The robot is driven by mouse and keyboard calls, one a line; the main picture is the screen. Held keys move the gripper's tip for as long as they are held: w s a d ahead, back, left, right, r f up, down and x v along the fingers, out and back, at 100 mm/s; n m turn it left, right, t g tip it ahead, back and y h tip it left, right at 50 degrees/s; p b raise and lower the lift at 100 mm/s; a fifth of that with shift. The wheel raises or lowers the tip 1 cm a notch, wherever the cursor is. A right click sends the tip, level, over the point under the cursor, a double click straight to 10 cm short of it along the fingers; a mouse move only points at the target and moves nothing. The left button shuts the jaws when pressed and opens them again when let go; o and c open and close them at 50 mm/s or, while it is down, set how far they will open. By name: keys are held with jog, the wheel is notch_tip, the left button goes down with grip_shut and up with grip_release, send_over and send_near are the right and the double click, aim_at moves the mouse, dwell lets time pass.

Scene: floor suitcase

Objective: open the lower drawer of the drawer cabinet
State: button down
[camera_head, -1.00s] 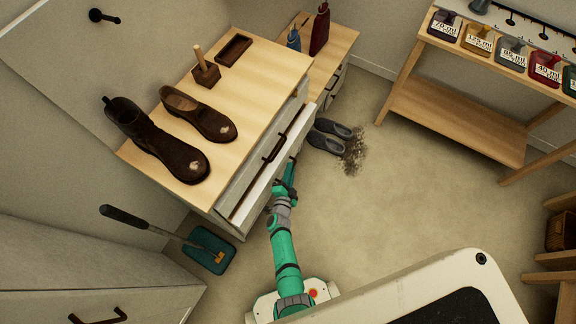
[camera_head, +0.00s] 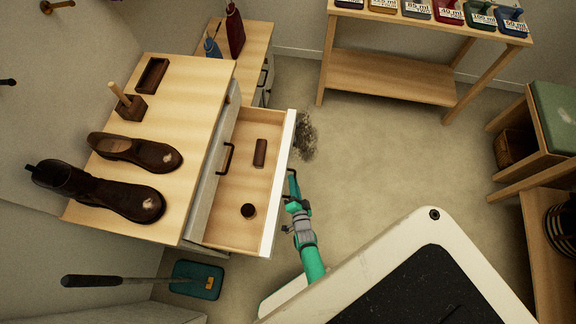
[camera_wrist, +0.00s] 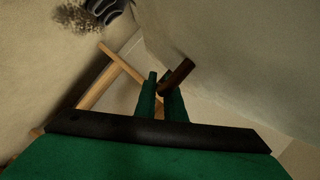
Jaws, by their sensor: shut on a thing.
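The drawer cabinet (camera_head: 165,95) has a light wood top and pale drawer fronts. Its lower drawer (camera_head: 232,225) is pulled well out, showing a wood interior. A dark brown block (camera_head: 260,153) and a dark round tin (camera_head: 248,210) lie inside. The upper drawer, with a dark handle (camera_head: 227,158), looks shut. My gripper (camera_head: 291,183) is at the outer face of the lower drawer's pale front (camera_head: 278,185). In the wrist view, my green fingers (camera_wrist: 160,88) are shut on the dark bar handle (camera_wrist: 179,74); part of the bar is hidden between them.
Worn brown shoes (camera_head: 140,152), a brush holder and a small tray stand on the cabinet. A dustpan (camera_head: 197,280) lies on the floor by its near end. A wooden shelf table (camera_head: 390,75) stands at the back, with a green-topped bench at right.

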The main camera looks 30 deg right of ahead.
jog(key=shift+s+d, duration=0.1)
jog(key=shift+d, duration=0.05)
jog(key=c, duration=2.1)
grip_release()
jog(key=v, duration=1.1)
jog(key=s+a+r+n+y, duration=0.2)
jog(key=a+r+n, duration=0.3)
jog(key=r, duration=0.7)
jog(key=s+a+r+n+y, duration=0.2)
jog(key=s+a+r+n, duration=0.3)
jog(key=a+r, duration=0.4)
jog(key=s+a+r+n+t+y, duration=0.1)
jog(key=s+a+r+n, duration=0.3)
jog(key=r, duration=1)
jog(key=shift+s+a+r+n+y, duration=0.15)
jog(key=shift+a+n+y, duration=0.2)
jog(key=shift+a+n, duration=0.35)
jog(key=shift+s+a+r+n+y, duration=0.15)
jog(key=shift+a+n+y, duration=0.3)
jog(key=shift+a, duration=0.35)
